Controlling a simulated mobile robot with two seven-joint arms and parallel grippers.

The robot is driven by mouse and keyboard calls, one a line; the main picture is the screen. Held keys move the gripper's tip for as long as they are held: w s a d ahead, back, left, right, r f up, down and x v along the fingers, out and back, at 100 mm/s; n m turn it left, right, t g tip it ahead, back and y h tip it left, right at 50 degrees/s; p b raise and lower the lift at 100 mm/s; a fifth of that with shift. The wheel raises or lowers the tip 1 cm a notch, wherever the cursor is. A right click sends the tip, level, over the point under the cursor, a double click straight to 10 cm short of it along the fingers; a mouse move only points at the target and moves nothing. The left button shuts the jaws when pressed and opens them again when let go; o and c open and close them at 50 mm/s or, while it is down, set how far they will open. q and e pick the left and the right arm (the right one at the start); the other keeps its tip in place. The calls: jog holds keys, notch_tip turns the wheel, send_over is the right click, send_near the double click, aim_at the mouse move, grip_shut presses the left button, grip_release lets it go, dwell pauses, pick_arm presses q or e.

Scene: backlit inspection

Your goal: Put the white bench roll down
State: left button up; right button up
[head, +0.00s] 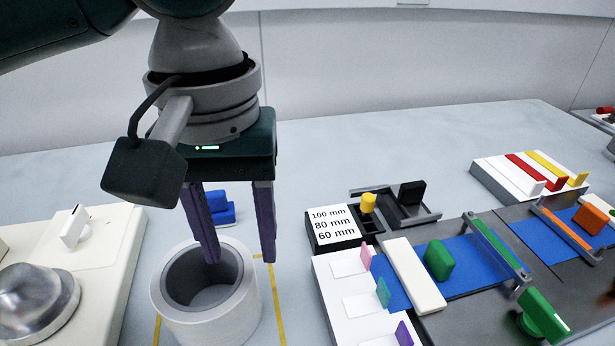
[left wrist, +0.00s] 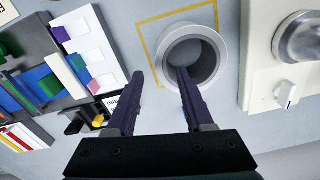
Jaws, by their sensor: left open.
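The white bench roll (head: 163,300) is a thick hollow cylinder standing upright on the bench, at the lower left of the head view. It also shows in the left wrist view (left wrist: 219,50), top right of centre. A yellow outline (head: 279,305) on the bench runs around it, partly hidden by the roll. My left gripper (head: 240,261) is open, pointing down over the roll's rim. One finger appears over the hollow and the other outside the wall, so the wall lies between them; I cannot tell whether they touch it. My right gripper is not in view.
A cream panel with a metal dome (head: 38,300) and a switch stands left of the roll. A blue block (head: 222,212) lies behind the fingers. To the right are a black block with a size label (head: 333,224) and a grey fixture with coloured clamps. Bare bench lies behind.

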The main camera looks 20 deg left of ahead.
pick_arm(q)
notch_tip(320, 180, up, 6)
jog(key=s+d+f+m+t+h, duration=0.2)
jog(key=s+d+f+m+h, duration=0.25)
jog(key=s+d+f, duration=0.2)
jog(key=s+a+f+m+t+y, duration=0.1)
jog(key=s+a+f+y, duration=0.1)
jog(key=s+a+y, duration=0.2)
jog(key=s+a, duration=0.3)
jog(key=a, duration=0.3)
jog(key=shift+s+a+f+t+p, duration=0.15)
jog(key=shift+a+f+t+p, duration=0.15)
jog(key=shift+f+p, duration=0.1)
jog(key=shift+m, duration=0.25)
jog(key=shift+r, duration=0.15)
